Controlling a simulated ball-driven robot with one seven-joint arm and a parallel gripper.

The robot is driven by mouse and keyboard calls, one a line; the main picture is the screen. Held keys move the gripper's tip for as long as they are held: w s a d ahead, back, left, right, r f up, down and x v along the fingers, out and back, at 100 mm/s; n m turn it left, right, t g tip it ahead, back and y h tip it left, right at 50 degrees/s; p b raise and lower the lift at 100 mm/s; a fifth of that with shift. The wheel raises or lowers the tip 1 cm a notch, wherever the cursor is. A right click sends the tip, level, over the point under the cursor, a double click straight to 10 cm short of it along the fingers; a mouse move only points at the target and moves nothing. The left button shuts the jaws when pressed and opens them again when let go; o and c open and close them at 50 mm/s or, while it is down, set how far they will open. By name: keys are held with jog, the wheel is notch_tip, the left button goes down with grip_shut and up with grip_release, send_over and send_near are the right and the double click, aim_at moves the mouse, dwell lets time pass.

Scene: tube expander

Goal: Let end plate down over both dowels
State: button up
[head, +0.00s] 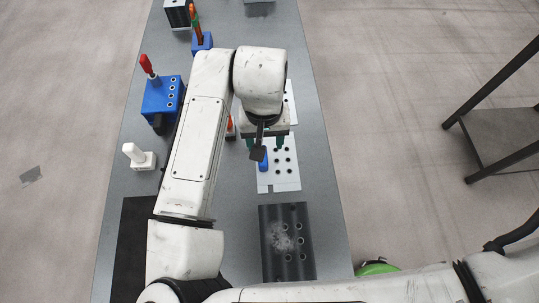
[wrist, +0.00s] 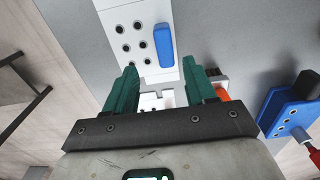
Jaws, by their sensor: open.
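My gripper (head: 265,143) is open over the middle of the bench, with nothing visible held between its teal fingers. In the wrist view its fingers (wrist: 161,66) stand well apart. A white plate with several dark holes (head: 287,181) lies below and in front of the fingers; it also shows in the wrist view (wrist: 118,15). A blue bar (head: 263,160) lies on that plate; the wrist view shows it too (wrist: 164,45). A notched white part (wrist: 150,101) shows between the fingers. I cannot tell which piece is the end plate, and I cannot make out the dowels.
A dark block with holes (head: 286,220) lies nearer me. At left are a blue holed block (head: 161,97) with a red-handled tool (head: 148,65) and a white upright part (head: 136,155). An orange part (wrist: 221,92) is beside the right finger. The bench's right strip is clear.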

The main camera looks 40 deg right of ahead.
aim_at(277, 158)
jog(key=shift+a+f, duration=0.2)
jog(key=shift+f, duration=1.75)
jog(key=shift+a+f, duration=0.15)
jog(key=shift+f, duration=1.75)
jog(key=shift+c, duration=0.4)
jog(key=shift+w, duration=0.1)
grip_shut()
jog(key=shift+r+p, duration=0.1)
jog(key=shift+p, duration=0.2)
